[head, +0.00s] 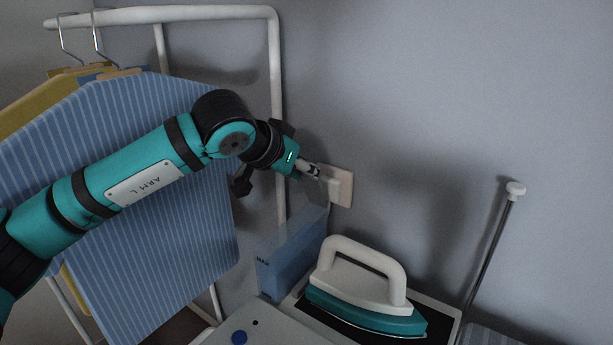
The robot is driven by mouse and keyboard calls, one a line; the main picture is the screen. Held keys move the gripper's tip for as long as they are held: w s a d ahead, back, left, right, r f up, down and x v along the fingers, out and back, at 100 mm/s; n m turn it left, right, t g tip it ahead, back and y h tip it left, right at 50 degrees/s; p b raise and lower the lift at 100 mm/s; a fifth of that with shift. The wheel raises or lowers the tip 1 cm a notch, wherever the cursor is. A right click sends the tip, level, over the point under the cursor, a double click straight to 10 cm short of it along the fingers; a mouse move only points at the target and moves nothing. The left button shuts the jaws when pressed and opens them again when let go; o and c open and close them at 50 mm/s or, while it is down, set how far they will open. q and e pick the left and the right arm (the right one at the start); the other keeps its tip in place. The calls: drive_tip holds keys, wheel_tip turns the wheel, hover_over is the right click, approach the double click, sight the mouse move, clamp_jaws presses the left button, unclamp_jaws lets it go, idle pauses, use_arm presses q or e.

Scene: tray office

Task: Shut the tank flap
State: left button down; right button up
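The tank (292,262) is a translucent blue box with a dark "MAX" mark on its side, standing left of the iron at the lower middle. A faint, clear panel (317,192), which looks like the flap, stands up above the tank just below my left gripper. My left gripper (314,172) is above the tank, close to the wall. Its fingertips are small and partly hidden, so I cannot tell whether they are open, or whether they touch the panel. My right gripper is out of view.
A teal iron with a white handle (362,262) rests on a dark plate right of the tank. A white plug sits in a wall socket (342,186) behind my gripper. A clothes rack (276,70) with striped blue cloth (190,250) is at left. A thin knobbed rod (492,240) rises at right.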

use_arm(q)
drive_tip(key=shift+s+a+f, duration=0.1)
drive_tip(key=shift+s+f, duration=0.1)
drive_tip(key=shift+f, duration=0.2)
drive_tip(key=c, duration=1.2)
unclamp_jaws()
drive_tip(key=shift+r, duration=0.1)
drive_tip(key=shift+o, duration=0.4)
drive_tip(key=shift+r, duration=0.1)
drive_tip(key=v, duration=1.2)
